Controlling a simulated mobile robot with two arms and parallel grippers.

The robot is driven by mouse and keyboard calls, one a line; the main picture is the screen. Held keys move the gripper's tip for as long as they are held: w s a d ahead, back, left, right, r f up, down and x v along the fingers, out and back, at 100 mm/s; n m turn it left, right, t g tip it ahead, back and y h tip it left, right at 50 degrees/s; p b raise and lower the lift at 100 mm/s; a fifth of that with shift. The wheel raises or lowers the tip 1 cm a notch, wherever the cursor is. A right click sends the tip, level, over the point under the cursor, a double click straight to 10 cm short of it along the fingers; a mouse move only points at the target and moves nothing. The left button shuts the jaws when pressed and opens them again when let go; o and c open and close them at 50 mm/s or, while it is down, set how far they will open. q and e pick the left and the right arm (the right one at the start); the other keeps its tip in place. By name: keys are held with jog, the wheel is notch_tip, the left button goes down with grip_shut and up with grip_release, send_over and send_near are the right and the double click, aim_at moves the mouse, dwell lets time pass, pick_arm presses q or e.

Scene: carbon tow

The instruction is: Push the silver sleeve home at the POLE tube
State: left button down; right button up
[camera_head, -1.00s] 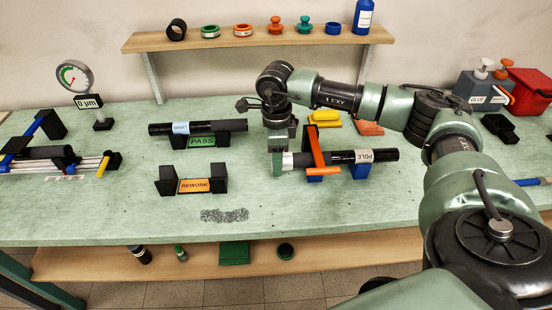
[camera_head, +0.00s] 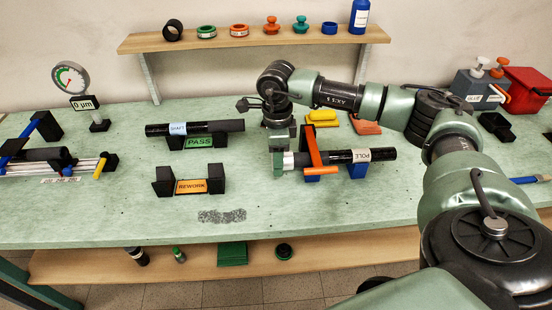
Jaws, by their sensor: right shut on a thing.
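The black POLE tube (camera_head: 338,156) lies level in a blue cradle (camera_head: 357,170), with an orange clamp (camera_head: 313,150) across it. Its POLE label faces me near the right end. The silver sleeve (camera_head: 288,160) shows as a pale band at the tube's left end. My right gripper (camera_head: 278,161) points down at this end and is shut on the sleeve, covering its left part. How far the sleeve sits on the tube is hard to tell. My left gripper is not in view.
The SHAFT tube (camera_head: 215,127) rests in the PASS cradle to the left. The REWORK cradle (camera_head: 190,181) is empty. A gauge (camera_head: 72,78) reads 0 µm. A yellow item (camera_head: 322,115) lies behind the clamp. The front bench is mostly clear.

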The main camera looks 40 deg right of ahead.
jog(key=shift+s+d+b, duration=0.15)
jog(key=shift+s+d, duration=0.15)
jog(key=shift+d, duration=0.2)
jog(key=shift+s+d+b, duration=0.15)
jog(key=shift+s+d, duration=0.1)
jog(key=shift+d, duration=0.25)
dwell(2.1)
jog(key=o, duration=1.3)
jog(key=shift+o, duration=0.6)
jog(key=shift+s+d, duration=0.15)
jog(key=shift+r, duration=0.2)
notch_tip(320, 180, up, 7)
jog(key=shift+r+b, duration=0.2)
jog(key=shift+b, duration=0.35)
